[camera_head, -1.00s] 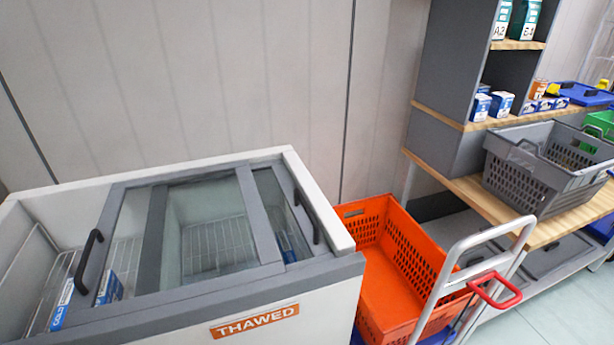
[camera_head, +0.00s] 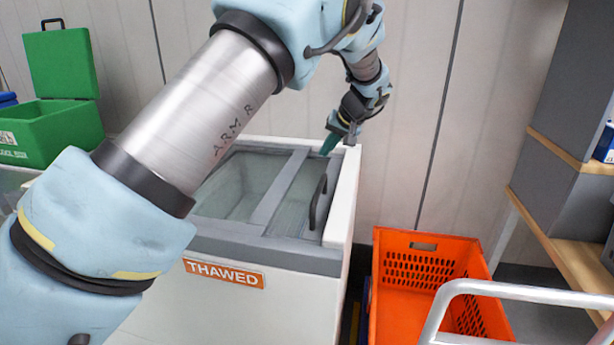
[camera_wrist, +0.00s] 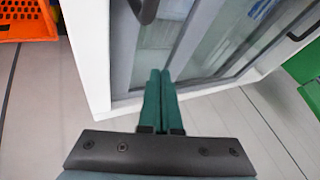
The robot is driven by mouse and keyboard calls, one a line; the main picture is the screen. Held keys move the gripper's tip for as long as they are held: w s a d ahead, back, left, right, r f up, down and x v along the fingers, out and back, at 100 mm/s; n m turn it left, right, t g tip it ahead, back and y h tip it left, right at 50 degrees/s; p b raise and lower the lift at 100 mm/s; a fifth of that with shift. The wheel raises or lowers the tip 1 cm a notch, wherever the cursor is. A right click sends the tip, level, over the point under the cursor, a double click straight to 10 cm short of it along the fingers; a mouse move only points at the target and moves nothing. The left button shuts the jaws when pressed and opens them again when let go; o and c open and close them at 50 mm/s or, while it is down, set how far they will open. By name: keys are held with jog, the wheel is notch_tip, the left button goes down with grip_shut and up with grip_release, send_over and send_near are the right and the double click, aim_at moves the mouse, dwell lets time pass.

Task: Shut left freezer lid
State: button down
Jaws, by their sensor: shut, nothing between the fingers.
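The freezer (camera_head: 310,300) with the orange "THAWED" label stands in the middle of the head view. Glass of the left lid (camera_head: 232,188) shows beside my arm. My arm covers the left part of that lid and its handle, so its left edge is hidden there. The right lid's dark handle (camera_head: 318,203) shows near the right rim. My gripper (camera_head: 328,147) is shut and empty, its green fingers pointing down by the freezer's far right corner. In the wrist view the closed fingers (camera_wrist: 160,75) are near the lid frame; a dark handle (camera_wrist: 306,24) shows at upper right.
An orange tote (camera_head: 405,285) stands to the right of the freezer, with a trolley handle (camera_head: 490,290) in front. A shelf (camera_head: 575,180) is at the far right. An open green box (camera_head: 45,135) is at the left. The wall is close behind the freezer.

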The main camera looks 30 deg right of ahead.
jog(key=shift+t, duration=0.3)
jog(key=p+x, duration=0.1)
jog(key=x, duration=0.2)
jog(key=d+p+x, duration=0.1)
jog(key=x, duration=0.2)
jog(key=d+p+x, duration=0.1)
jog(key=x, duration=0.2)
jog(key=shift+s+f, duration=0.3)
jog(key=shift+f, duration=0.05)
jog(key=shift+w+a+p, duration=0.65)
jog(key=shift+w+a, duration=0.25)
jog(key=shift+a, duration=0.05)
jog(key=shift+w+a+f, duration=0.15)
jog(key=shift+w+a, duration=0.4)
jog(key=shift+a, duration=0.05)
jog(key=w+a+b, duration=0.1)
jog(key=w+a, duration=0.5)
jog(key=a, duration=0.1)
jog(key=w+a+b, duration=0.2)
jog(key=w+a, duration=0.5)
jog(key=w+a+b, duration=0.2)
jog(key=w+a, duration=0.5)
jog(key=shift+a, duration=0.25)
jog(key=shift+w+a, duration=0.25)
jog(key=shift+a, duration=0.05)
